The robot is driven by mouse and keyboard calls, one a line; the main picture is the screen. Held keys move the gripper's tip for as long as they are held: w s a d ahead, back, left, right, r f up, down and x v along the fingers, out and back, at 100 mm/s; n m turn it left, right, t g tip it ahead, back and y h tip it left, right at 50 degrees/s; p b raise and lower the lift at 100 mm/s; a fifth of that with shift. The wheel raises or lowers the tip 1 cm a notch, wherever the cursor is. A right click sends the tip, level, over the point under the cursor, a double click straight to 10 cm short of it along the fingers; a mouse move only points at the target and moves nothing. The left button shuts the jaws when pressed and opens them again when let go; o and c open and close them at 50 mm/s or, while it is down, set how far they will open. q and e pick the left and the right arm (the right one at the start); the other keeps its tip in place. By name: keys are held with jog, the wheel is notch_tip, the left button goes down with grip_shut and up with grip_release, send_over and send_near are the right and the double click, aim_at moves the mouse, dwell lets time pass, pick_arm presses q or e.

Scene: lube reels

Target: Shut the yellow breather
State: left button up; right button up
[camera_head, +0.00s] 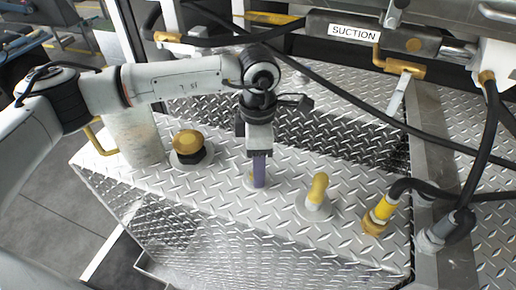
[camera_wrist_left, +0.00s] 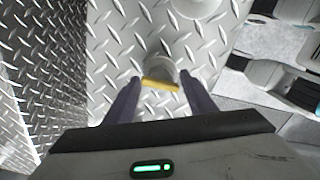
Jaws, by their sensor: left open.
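My left gripper (camera_head: 258,183) points straight down over the tread-plate box top, its purple fingers low near the plate. Just behind it a small fitting with a yellow part (camera_head: 249,178) shows, mostly hidden by the fingers. In the left wrist view, my open gripper (camera_wrist_left: 160,84) has one finger on each side of this fitting, a round grey piece (camera_wrist_left: 160,72) with a yellow bar (camera_wrist_left: 160,86) across its near side. I cannot tell whether the fingers touch it. Which yellow fitting is the breather is not marked. My right gripper is not in view.
A yellow cap on a black base (camera_head: 187,143) stands left of the gripper. An upright yellow knob (camera_head: 318,187) stands right, beside a yellow hose fitting (camera_head: 379,213). Black hoses (camera_head: 340,92) cross behind, below the SUCTION label (camera_head: 353,32). Bare tread plate (camera_head: 215,185) lies between the fittings.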

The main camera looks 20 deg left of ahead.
pick_arm(q)
jog(key=shift+f, duration=0.35)
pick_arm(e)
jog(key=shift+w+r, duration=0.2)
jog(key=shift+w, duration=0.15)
